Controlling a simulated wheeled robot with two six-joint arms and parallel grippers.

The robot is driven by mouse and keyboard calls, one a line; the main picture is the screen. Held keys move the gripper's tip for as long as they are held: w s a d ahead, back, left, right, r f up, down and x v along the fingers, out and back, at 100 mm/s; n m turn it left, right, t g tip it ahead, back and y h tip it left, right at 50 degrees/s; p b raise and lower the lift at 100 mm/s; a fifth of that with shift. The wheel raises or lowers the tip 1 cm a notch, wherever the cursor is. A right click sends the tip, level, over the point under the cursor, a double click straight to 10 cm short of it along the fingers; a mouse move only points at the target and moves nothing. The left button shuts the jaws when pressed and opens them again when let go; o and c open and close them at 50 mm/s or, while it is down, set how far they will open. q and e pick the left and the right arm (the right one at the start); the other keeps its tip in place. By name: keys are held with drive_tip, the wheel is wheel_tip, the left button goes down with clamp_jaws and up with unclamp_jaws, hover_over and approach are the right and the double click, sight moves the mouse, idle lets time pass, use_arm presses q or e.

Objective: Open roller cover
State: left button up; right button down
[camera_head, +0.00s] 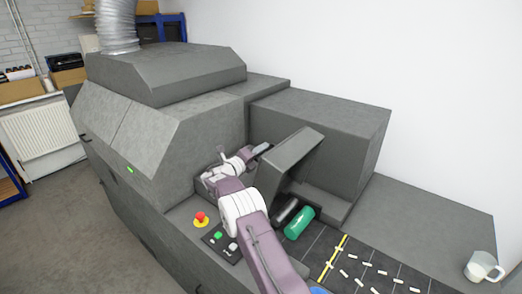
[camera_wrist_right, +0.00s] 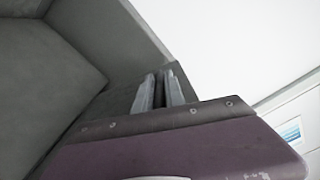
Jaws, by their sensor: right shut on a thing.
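The roller cover (camera_head: 290,158) is a grey panel on the machine, standing tilted up in the middle of the head view. Below it a green roller (camera_head: 299,223) and a dark roller (camera_head: 286,209) show uncovered. My right gripper (camera_head: 262,149) is at the cover's upper left edge, shut on the cover; the exact contact is small and partly hidden. In the right wrist view its fingers (camera_wrist_right: 160,90) are close together against a dark grey surface. My left gripper is not in view.
A large grey machine housing (camera_head: 180,125) stands left of my right arm, and a grey block (camera_head: 325,125) behind the cover. A red stop button (camera_head: 201,218) and a control panel (camera_head: 222,243) lie beside the arm. A white mug (camera_head: 482,267) stands far right.

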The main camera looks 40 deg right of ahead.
drive_tip(key=shift+w+a+f, duration=0.1)
drive_tip(key=shift+w+f, duration=0.05)
drive_tip(key=shift+w, duration=0.05)
idle(0.3)
drive_tip(key=c, duration=1.5)
unclamp_jaws()
drive_tip(key=shift+o, duration=0.2)
drive_tip(key=b+v, duration=0.2)
drive_tip(key=v, duration=0.1)
drive_tip(key=b+v, duration=0.1)
drive_tip(key=shift+a+f+b, duration=0.25)
drive_tip(key=shift+f+b, duration=0.1)
drive_tip(key=shift+f, duration=0.05)
drive_tip(key=v, duration=0.1)
drive_tip(key=b+v, duration=0.1)
drive_tip(key=v, duration=0.2)
drive_tip(key=shift+s+a+r, duration=0.1)
drive_tip(key=shift+a+r, duration=0.1)
drive_tip(key=shift+r, duration=0.2)
